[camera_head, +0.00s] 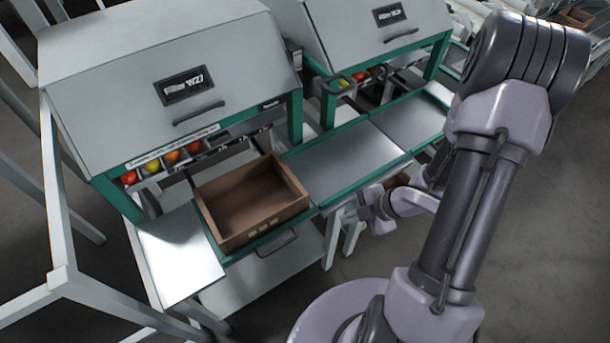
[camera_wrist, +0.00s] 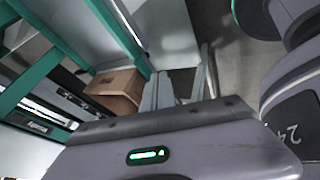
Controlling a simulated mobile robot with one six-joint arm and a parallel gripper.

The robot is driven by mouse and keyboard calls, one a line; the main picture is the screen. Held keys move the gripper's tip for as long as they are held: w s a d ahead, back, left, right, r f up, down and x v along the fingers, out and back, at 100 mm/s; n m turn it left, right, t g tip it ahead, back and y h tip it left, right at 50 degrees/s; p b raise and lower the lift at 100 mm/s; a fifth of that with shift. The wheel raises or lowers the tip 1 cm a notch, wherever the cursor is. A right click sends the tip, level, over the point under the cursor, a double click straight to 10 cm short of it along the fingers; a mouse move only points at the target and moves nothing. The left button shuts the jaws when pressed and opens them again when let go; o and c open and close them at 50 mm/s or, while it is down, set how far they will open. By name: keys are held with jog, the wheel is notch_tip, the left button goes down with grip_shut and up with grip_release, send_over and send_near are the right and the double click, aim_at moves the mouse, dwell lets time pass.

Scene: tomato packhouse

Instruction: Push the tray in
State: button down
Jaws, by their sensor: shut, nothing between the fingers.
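The tray (camera_head: 233,258) is a pull-out shelf with a green front edge and a dark bar handle (camera_head: 278,243) below it. It sticks out from under the left grey-hooded machine. An open, empty-looking brown box (camera_head: 283,222) rests on it. The box also shows in the wrist view (camera_wrist: 112,82), beside a green rail. My gripper (camera_head: 372,208) is to the right of the box and handle in the head view, apart from both. It is shut and holds nothing; its fingertips are small and hard to make out there.
The left machine (camera_head: 130,65) has a row of red, orange and yellow tomato samples (camera_head: 172,157) under its hood. A flat metal table (camera_head: 335,160) with green edges lies right of the box. A white frame (camera_head: 55,210) stands at left. Open floor lies in front.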

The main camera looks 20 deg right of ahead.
jog(key=w+a+f+y+b, duration=0.1)
jog(key=w+a+f+b, duration=0.5)
jog(key=a+f, duration=0.1)
jog(key=shift+a+f+n+b, duration=0.15)
jog(key=shift+f+n+b, duration=0.15)
jog(key=shift+f, duration=0.5)
jog(key=shift+w, duration=0.15)
